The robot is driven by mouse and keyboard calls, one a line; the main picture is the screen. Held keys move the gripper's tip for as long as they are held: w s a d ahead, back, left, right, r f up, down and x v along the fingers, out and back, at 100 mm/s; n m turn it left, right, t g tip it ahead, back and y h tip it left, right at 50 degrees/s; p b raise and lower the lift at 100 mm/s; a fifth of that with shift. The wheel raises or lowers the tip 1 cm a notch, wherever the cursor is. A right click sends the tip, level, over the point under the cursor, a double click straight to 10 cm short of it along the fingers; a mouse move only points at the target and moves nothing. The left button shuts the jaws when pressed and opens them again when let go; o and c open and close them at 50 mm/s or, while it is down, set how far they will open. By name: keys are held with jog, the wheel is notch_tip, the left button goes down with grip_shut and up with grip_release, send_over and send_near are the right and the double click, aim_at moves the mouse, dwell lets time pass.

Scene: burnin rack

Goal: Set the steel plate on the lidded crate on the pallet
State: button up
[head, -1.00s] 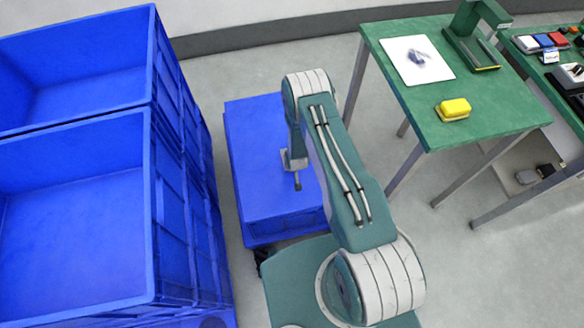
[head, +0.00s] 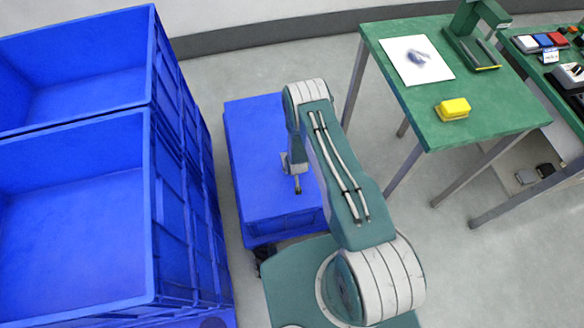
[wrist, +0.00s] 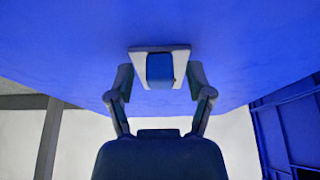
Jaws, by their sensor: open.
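The lidded crate (head: 252,145) is blue and stands low on the floor just ahead of me; its flat lid fills the upper part of the wrist view (wrist: 70,45). The steel plate (wrist: 140,63) is a small pale grey piece with a blue block on it, seen in the wrist view against the blue lid. It appears to rest there. My gripper (wrist: 160,80) is open, one finger on each side near the plate, with gaps showing. In the head view my gripper (head: 297,183) is over the lid and my arm hides most of the plate.
Tall open blue crates (head: 185,190) stand close on the left. A green table (head: 480,110) on the right holds a paper sheet (head: 416,60), a yellow block (head: 453,109) and a green stand (head: 475,35). Grey floor is clear between crate and table.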

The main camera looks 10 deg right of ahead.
jog(key=s+r, duration=0.3)
jog(key=r, duration=4.2)
jog(key=s+d+r+t, duration=0.1)
jog(key=s+r, duration=1.8)
jog(key=s, duration=0.4)
jog(key=shift+s+d+r, duration=0.15)
jog(key=shift+s+r, duration=0.05)
jog(key=shift+r, duration=0.2)
